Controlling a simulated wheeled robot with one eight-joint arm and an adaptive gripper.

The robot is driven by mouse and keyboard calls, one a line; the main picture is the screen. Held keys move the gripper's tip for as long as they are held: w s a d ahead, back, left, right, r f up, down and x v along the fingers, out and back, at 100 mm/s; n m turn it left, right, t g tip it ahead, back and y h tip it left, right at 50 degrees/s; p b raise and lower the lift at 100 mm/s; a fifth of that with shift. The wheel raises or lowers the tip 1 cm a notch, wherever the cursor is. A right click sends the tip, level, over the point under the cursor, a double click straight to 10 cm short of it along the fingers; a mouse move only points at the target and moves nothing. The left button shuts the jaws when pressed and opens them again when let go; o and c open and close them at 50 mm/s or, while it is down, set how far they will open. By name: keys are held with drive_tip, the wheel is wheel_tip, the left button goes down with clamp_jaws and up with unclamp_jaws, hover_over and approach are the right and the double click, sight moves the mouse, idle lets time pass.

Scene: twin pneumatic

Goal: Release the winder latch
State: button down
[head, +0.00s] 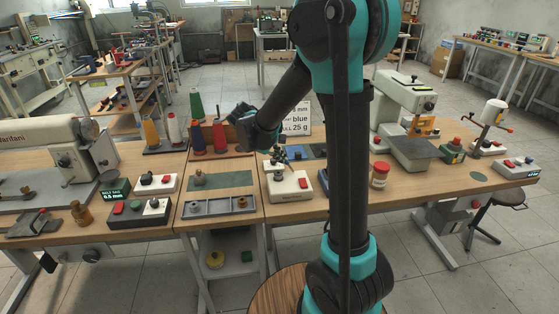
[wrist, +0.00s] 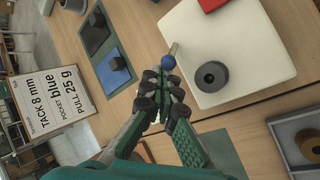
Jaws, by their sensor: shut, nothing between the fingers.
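A dark round knob (wrist: 212,76) and a red button (head: 303,183) sit on the box top. My gripper (head: 281,155) is over the back of the box. In the wrist view its shut, empty fingertips (wrist: 158,86) are just short of the blue ball; contact cannot be told.
A white sign (wrist: 50,105) stands behind. Dark and blue mats (wrist: 115,70) lie beside the box. Thread cones (head: 196,105) stand at the back left. A grey divided tray (head: 218,206) is left of the box, and a red-lidded jar (head: 380,175) right.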

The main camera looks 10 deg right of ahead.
drive_tip(key=d+y, duration=0.1)
drive_tip(key=y, duration=0.1)
drive_tip(key=d+r+y, duration=0.1)
drive_tip(key=y, duration=0.1)
drive_tip(key=shift+d+m, duration=0.25)
drive_tip(key=shift+m, duration=0.05)
drive_tip(key=shift+a, duration=0.1)
drive_tip(key=shift+r, duration=0.25)
drive_tip(key=shift+r, duration=0.6)
drive_tip(key=a+r, duration=0.4)
drive_tip(key=r, duration=0.4)
drive_tip(key=shift+w+a+r, duration=0.2)
drive_tip(key=shift+w, duration=0.05)
idle(0.3)
